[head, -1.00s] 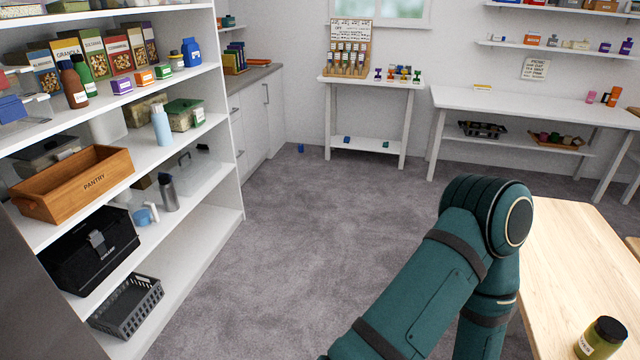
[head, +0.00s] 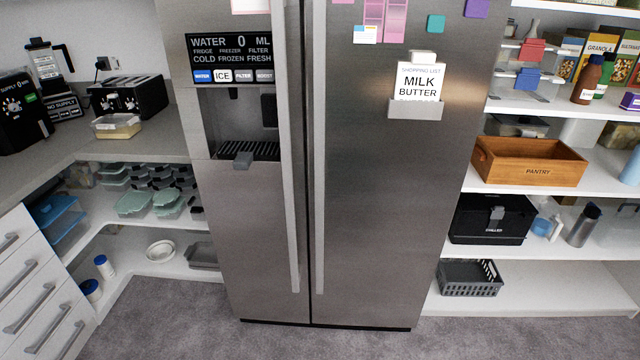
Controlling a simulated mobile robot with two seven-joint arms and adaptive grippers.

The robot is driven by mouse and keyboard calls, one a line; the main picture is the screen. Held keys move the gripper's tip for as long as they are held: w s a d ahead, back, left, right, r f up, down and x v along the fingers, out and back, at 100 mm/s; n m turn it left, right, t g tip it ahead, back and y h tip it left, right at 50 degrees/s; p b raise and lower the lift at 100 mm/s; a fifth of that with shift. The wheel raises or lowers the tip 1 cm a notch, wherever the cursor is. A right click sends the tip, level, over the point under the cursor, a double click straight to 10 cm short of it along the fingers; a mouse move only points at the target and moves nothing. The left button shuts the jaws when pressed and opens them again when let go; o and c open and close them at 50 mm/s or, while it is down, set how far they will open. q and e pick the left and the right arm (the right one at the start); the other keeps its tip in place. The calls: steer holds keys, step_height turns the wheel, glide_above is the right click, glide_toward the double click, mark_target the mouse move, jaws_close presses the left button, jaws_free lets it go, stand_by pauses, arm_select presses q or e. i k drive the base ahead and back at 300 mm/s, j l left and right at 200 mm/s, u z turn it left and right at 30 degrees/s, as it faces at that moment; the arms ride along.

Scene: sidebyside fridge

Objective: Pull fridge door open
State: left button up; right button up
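A stainless steel side-by-side fridge stands in the middle of the head view. Its left door (head: 250,230) has a water and ice dispenser (head: 238,120). Its right door (head: 390,220) carries a shopping list (head: 418,82) in a small holder, and magnets near the top. Two long vertical handles, the left one (head: 291,180) and the right one (head: 319,180), run side by side along the centre seam. Both doors look shut. Neither of my grippers is in view.
Pantry shelves stand right of the fridge with a wooden pantry crate (head: 530,162), a black box (head: 492,219) and a grey basket (head: 470,278). A counter (head: 150,140) with a toaster (head: 128,97), open shelves and white drawers (head: 40,290) are at left. The carpet (head: 190,320) in front is clear.

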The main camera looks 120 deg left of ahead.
mark_target(386, 175)
steer(key=u, duration=3.2)
